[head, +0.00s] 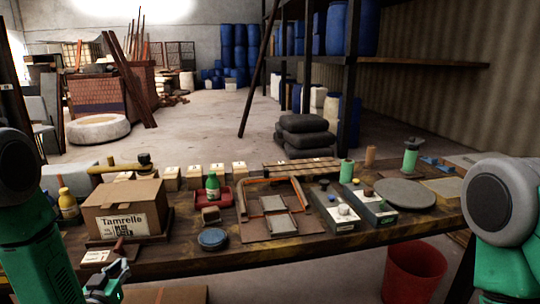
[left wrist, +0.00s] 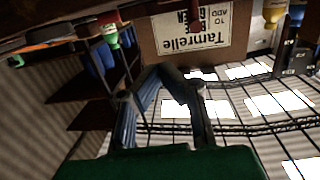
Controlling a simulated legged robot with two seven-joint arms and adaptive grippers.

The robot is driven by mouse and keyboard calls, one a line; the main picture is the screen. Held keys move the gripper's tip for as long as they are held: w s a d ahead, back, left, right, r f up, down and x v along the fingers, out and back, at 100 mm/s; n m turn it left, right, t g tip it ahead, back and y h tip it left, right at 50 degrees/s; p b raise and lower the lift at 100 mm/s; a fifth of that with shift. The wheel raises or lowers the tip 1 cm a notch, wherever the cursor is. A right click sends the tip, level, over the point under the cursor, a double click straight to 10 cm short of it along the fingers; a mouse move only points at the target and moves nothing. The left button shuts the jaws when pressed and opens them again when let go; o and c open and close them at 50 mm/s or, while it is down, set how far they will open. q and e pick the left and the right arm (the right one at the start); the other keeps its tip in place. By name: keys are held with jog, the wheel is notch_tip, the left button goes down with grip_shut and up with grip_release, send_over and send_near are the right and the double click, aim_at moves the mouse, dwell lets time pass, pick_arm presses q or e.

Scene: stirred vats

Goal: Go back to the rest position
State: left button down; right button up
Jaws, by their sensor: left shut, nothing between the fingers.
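My left gripper (head: 108,282) is low at the left front of the wooden bench (head: 260,255), below the cardboard box in the picture. In the left wrist view its fingers (left wrist: 160,70) come together at the tips with nothing between them. The closed cardboard box (head: 122,207), labelled "Tamrelle", stands at the bench's left side. It also shows upside down in the left wrist view (left wrist: 160,38), beyond the fingertips. My right gripper is not in view; only part of my right arm shows at the right edge.
The bench holds a green bottle (head: 212,187) in a red tray, a round blue lid (head: 213,239), a grey disc (head: 404,193) and two grey boxes with knobs. A red bucket (head: 413,272) stands on the floor at the right. Open floor lies behind the bench.

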pick_arm(q)
jog(key=s+d+f+m+g+h, duration=0.1)
jog(key=s+d+f+g+h, duration=0.1)
jog(key=s+d+f+g, duration=0.65)
jog(key=s+f+g, duration=0.1)
jog(key=s, duration=0.6)
jog(key=s+d+f+m+g, duration=0.1)
jog(key=s+d+f+g, duration=0.1)
jog(key=s, duration=0.8)
jog(key=s+d+f+m+g+h, duration=0.1)
jog(key=s+f+g, duration=0.3)
jog(key=s, duration=0.6)
jog(key=shift+d+f, duration=0.25)
jog(key=shift+d, duration=0.6)
jog(key=shift+g, duration=0.25)
